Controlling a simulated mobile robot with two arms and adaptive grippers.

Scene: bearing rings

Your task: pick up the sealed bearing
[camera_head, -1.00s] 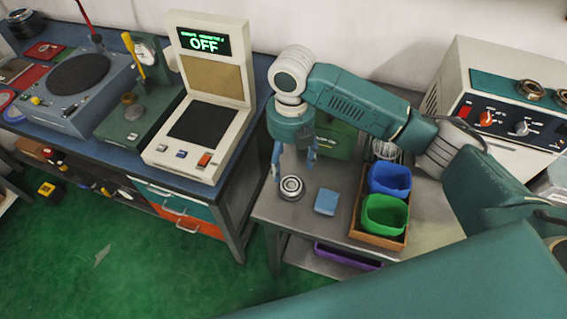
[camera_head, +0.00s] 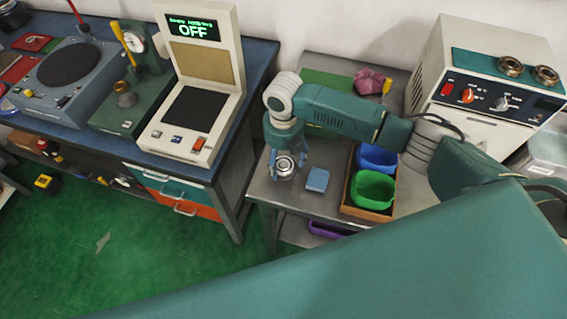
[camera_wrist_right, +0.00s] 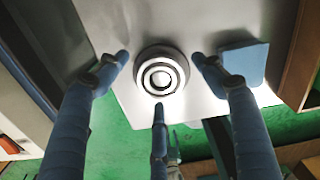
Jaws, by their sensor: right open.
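The bearing (camera_head: 285,167) is a round metal ring with dark and light circles, lying flat near the front left of the grey metal table. It also shows in the right wrist view (camera_wrist_right: 161,74), between the spread fingers. My right gripper (camera_head: 288,172) hangs over it, open, with its fingers around the bearing. In the right wrist view the open gripper (camera_wrist_right: 160,80) has fingertips left, right and below the ring, with nothing held. I cannot tell whether any finger touches it. My left gripper is not in view.
A blue block (camera_head: 317,180) lies just right of the bearing. A wooden tray (camera_head: 347,200) holds a blue bin (camera_head: 377,157) and a green bin (camera_head: 373,188). A white machine (camera_head: 480,90) stands at the right, and a blue workbench (camera_head: 215,172) at the left.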

